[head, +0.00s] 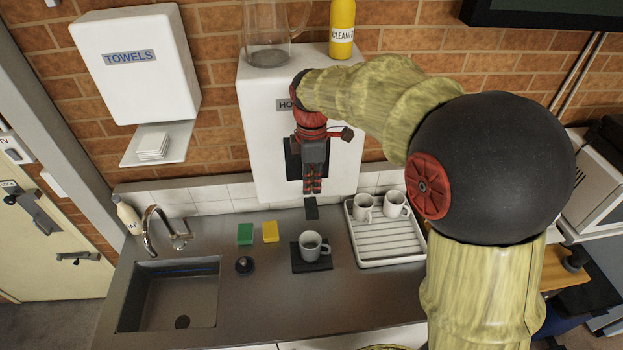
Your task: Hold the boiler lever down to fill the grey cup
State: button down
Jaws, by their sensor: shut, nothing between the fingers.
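The white boiler (258,150) hangs on the brick wall, its label partly hidden behind my arm. My gripper (312,188) points down in front of the boiler's dark recess, shut and empty. A small dark piece (311,210) shows just below my fingertips; it may be the lever, but I cannot tell, nor whether my fingers touch it. The tap is hidden behind my gripper. A light grey cup (309,242) stands upright on a black mat (322,263) on the counter, below and in front of my gripper. Its fill level is unclear.
A white drying rack (385,245) with two cups stands right of the mat. Green and yellow sponges (245,233), a dark round plug (244,265) and the sink (170,295) lie left. A glass jug (268,40) and yellow cleaner bottle (342,28) stand on the boiler.

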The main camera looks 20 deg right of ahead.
aim_at(312, 218)
notch_tip(312, 218, down, 9)
jog(key=shift+f+p, duration=0.2)
jog(key=shift+p, duration=0.2)
jog(key=shift+f+b, duration=0.1)
jog(key=shift+b, duration=0.2)
jog(key=shift+s+f+t+b, duration=0.15)
jog(key=shift+t+b, duration=0.15)
jog(key=shift+b, duration=0.2)
jog(key=shift+f+t+b, duration=0.2)
jog(key=shift+t+b, duration=0.2)
jog(key=shift+b, duration=0.4)
jog(key=f+t+b, duration=0.1)
jog(key=b, duration=0.2)
jog(key=f+t+b, duration=0.1)
jog(key=t+b, duration=0.1)
jog(key=b, duration=0.1)
jog(key=shift+s+a+f+h, duration=0.1)
jog(key=shift+s+a+h, duration=0.05)
jog(key=shift+s+h, duration=0.25)
dwell(4.5)
